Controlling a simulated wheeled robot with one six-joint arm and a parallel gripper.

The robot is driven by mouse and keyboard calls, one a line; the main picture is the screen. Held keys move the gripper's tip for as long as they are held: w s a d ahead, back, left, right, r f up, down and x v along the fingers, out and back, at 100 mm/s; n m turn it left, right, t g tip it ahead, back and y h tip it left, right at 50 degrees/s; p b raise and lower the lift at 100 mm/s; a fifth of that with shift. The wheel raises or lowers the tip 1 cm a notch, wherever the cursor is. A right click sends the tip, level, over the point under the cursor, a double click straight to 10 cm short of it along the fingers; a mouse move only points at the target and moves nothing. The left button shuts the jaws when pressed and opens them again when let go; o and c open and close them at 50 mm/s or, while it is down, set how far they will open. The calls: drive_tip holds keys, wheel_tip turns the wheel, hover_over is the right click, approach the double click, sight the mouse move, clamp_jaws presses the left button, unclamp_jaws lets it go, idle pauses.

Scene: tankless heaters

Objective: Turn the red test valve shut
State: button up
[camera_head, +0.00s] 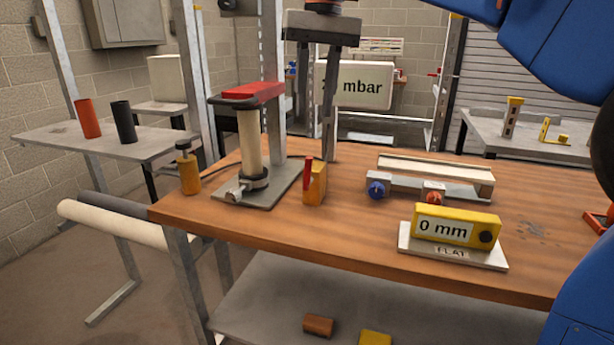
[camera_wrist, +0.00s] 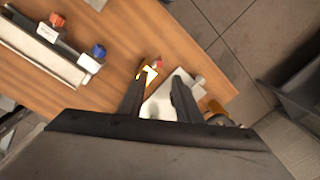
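A small yellow block with an upright red lever (camera_head: 308,174), which looks like the red test valve, stands on the wooden bench right of the hand pump. In the wrist view the yellow and red valve (camera_wrist: 151,73) lies just beyond the left fingertip. My gripper (camera_head: 315,142) points down above and behind the valve, in front of the mbar display (camera_head: 368,87), whose first characters it partly hides. In the wrist view my gripper (camera_wrist: 158,78) has its two dark fingers apart, with nothing held. I cannot tell whether a finger touches the valve.
The pump (camera_head: 250,145) with a red-topped handle stands close left, beside a yellow bottle (camera_head: 189,172). A rail with blue (camera_head: 377,190) and orange (camera_head: 433,192) knobs and a yellow 0 mm gauge (camera_head: 455,225) stand to the right. Bench front below the valve is clear.

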sight(308, 177)
drive_tip(key=f, duration=0.5)
drive_tip(key=a+f, duration=0.1)
drive_tip(key=f, duration=0.9)
drive_tip(key=shift+s+a+f, duration=0.15)
drive_tip(key=shift+s+f, duration=0.05)
drive_tip(key=shift+f, duration=0.2)
clamp_jaws()
